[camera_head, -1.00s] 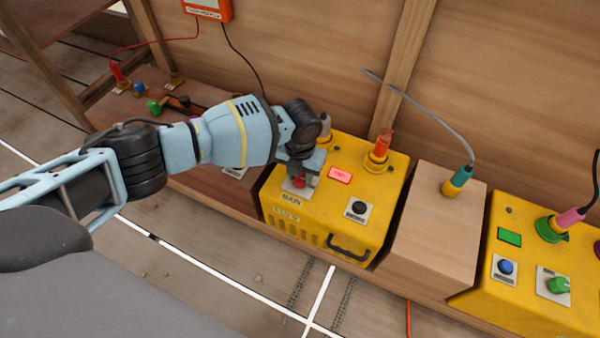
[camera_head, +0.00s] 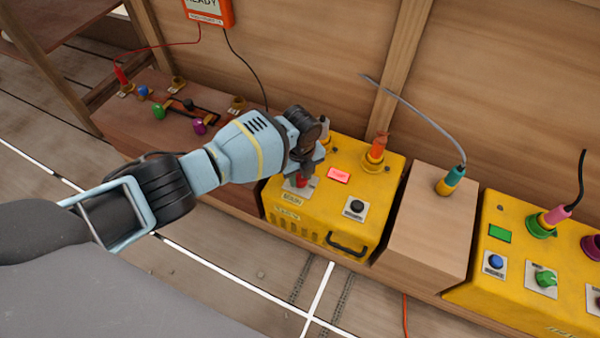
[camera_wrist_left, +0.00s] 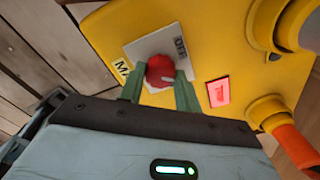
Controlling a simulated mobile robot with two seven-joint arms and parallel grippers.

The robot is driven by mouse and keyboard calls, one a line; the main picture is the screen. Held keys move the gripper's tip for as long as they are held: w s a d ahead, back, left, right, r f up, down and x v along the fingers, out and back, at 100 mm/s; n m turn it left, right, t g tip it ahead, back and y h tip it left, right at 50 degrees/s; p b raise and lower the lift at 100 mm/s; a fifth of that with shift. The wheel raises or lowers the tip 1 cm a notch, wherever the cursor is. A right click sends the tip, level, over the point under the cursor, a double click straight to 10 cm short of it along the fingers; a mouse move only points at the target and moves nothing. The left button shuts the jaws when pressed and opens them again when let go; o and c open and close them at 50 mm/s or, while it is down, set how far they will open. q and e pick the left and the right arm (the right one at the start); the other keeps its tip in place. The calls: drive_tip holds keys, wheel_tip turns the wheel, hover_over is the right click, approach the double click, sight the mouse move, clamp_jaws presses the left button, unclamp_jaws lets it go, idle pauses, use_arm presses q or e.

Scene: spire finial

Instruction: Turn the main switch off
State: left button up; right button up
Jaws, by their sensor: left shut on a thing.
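The main switch is a red knob (camera_wrist_left: 159,70) on a pale square plate on top of the yellow box (camera_head: 338,212). In the head view only a bit of the red knob (camera_head: 302,181) shows below my gripper. My left gripper (camera_wrist_left: 159,80) comes down on the box from the left and is shut on the red knob, with one finger on each side. It also shows in the head view (camera_head: 304,172). The plate has partly hidden lettering. A red lamp (camera_head: 339,175) beside the switch is lit. My right gripper is not in view.
A black knob (camera_head: 354,208) and a handle (camera_head: 346,245) are on the same box. An orange plug (camera_head: 376,150) stands at its back. A wooden block (camera_head: 430,225) and a second yellow box (camera_head: 520,275) lie to the right. A wooden wall stands behind.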

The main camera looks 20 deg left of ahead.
use_arm(q)
drive_tip(key=n, duration=0.2)
drive_tip(key=shift+n+p, duration=0.35)
drive_tip(key=shift+n, duration=0.05)
drive_tip(key=n, duration=0.3)
drive_tip(key=shift+n+p, duration=0.35)
drive_tip(key=shift+n, duration=0.25)
drive_tip(key=o, duration=0.9)
drive_tip(key=shift+c, duration=0.2)
drive_tip(key=shift+o, duration=0.6)
